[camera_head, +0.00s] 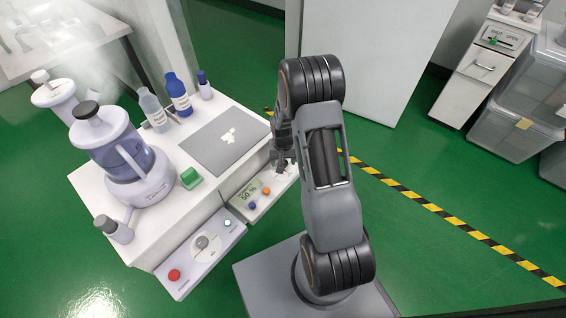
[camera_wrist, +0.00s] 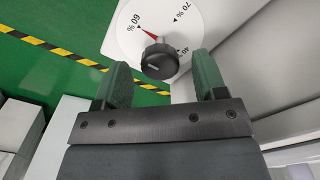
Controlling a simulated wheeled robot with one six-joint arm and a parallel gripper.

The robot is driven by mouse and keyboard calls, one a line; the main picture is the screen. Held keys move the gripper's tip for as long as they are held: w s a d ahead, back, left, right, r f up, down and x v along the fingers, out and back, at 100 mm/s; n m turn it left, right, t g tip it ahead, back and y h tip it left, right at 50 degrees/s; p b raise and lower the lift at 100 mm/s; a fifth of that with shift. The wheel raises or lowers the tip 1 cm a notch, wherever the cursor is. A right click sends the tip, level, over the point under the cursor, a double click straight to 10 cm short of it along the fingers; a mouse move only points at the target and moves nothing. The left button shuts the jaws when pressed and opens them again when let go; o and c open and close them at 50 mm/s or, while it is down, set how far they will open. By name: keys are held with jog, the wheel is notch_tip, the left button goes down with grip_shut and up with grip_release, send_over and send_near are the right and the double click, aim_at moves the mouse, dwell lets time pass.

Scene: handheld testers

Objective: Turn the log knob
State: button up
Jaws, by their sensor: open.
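A dark round knob (camera_wrist: 158,64) sits on a white dial (camera_wrist: 189,18) in the wrist view. The dial has percent marks, including 60 % and 70 %, and a red pointer mark near 60 %. No label naming the knob is readable. My gripper (camera_wrist: 161,68) is open, with one green-padded finger on each side of the knob in this view. I see gaps between the knob and both fingers, and cannot tell whether the fingertips reach its depth. In the head view, my gripper (camera_head: 283,158) is by the right edge of the white bench, and this dial is hidden.
Green floor is open at right.

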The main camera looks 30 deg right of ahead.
jog(key=shift+f, duration=0.25)
jog(key=c, duration=0.9)
